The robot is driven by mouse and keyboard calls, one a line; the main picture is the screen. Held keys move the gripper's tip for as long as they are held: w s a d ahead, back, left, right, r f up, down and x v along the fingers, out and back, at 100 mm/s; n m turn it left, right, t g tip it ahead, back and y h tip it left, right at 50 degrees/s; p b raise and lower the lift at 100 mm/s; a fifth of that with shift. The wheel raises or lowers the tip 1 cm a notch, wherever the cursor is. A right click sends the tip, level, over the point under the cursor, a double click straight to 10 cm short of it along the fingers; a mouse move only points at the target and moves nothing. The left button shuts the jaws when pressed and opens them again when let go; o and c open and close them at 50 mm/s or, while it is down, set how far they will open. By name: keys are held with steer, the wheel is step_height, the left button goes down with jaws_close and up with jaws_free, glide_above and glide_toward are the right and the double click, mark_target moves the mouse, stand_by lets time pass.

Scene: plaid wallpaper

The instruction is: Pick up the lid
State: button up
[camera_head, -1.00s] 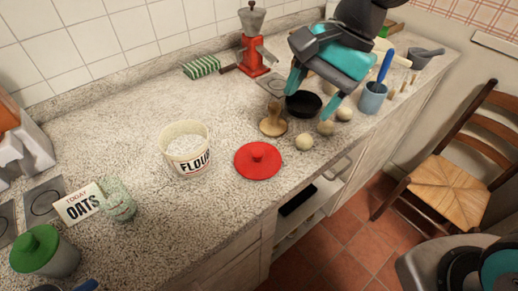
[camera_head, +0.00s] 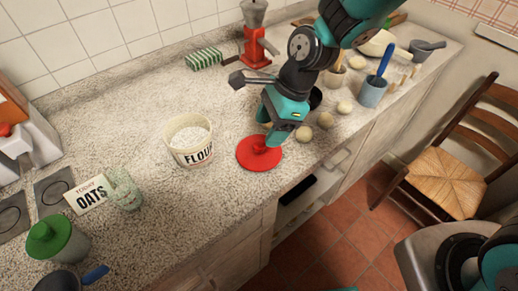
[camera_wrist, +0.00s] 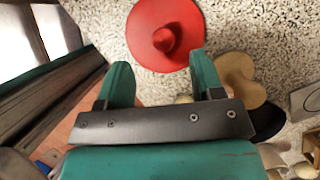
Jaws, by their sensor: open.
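The red lid (camera_head: 254,160) is round with a knob on top and lies flat on the speckled counter, near its front edge. My gripper (camera_head: 267,132) is over the lid's back right part, with its fingers pointing down toward the knob. In the wrist view the lid (camera_wrist: 150,50) lies just beyond the gap between the open fingers (camera_wrist: 163,75), its knob slightly right of centre. The gripper is empty. Whether a finger touches the lid, I cannot tell. The white flour tub (camera_head: 185,158) stands uncovered to the lid's left.
Several pale balls (camera_head: 304,134) lie right of the gripper. A tan wooden object (camera_wrist: 240,80) is close to the right finger in the wrist view. A red grinder (camera_head: 254,45) stands behind. An oats box (camera_head: 88,195) and green-lidded jar (camera_head: 55,243) are at left.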

mark_target(260, 145)
steer(key=x, duration=0.2)
steer(key=p+x, duration=0.1)
steer(key=x, duration=0.2)
steer(key=shift+w+a+f, duration=0.1)
steer(key=shift+w+f, duration=0.05)
steer(key=shift+f, duration=0.2)
steer(key=shift+c, duration=0.2)
steer(key=c, duration=0.9)
